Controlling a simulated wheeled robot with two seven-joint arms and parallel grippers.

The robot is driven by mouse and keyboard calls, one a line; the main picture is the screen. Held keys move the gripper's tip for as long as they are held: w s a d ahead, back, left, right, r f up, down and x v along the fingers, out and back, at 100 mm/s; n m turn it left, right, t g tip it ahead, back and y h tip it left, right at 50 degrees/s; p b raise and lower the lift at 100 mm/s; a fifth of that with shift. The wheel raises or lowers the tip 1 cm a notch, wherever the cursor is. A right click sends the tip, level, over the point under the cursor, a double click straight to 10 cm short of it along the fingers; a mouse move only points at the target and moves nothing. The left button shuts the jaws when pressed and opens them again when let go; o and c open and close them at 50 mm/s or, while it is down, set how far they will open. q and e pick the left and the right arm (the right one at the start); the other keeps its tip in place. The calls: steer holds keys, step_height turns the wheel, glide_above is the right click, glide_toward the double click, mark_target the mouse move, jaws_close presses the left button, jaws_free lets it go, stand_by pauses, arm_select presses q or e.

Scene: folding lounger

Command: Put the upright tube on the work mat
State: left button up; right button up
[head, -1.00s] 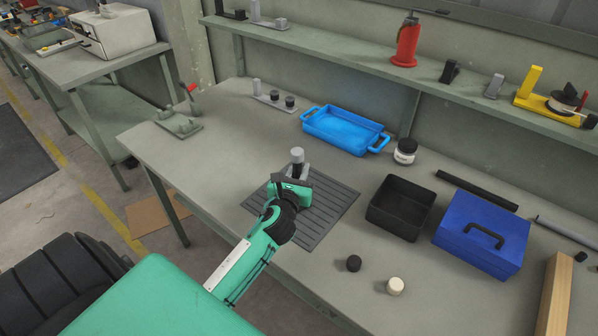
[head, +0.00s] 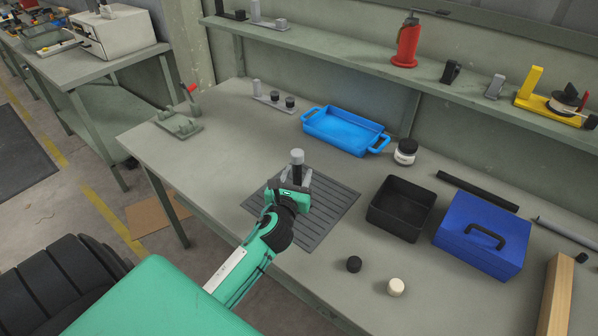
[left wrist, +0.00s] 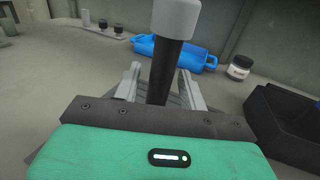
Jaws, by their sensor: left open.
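The upright tube (head: 297,158) is black with a grey cap and stands vertical over the far part of the dark ribbed work mat (head: 325,212). Its foot is hidden behind my left gripper, but it appears to stand on the mat. My left gripper (head: 296,179) is open, with one finger on each side of the tube. In the left wrist view the tube (left wrist: 164,68) rises between the spread fingers (left wrist: 160,88), with gaps visible on both sides. My right gripper is not in view.
A black open bin (head: 401,207) and a blue toolbox (head: 482,235) stand right of the mat. A blue tray (head: 345,131) and a white-labelled jar (head: 405,152) lie behind it. A black knob (head: 354,263) and a cream one (head: 396,286) sit in front. The bench left of the mat is clear.

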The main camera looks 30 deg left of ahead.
arm_select(q)
steer(key=b+v, duration=0.1)
steer(key=v, duration=0.9)
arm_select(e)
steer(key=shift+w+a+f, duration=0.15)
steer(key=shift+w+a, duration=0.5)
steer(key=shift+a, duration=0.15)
arm_select(q)
steer(key=shift+r, duration=0.1)
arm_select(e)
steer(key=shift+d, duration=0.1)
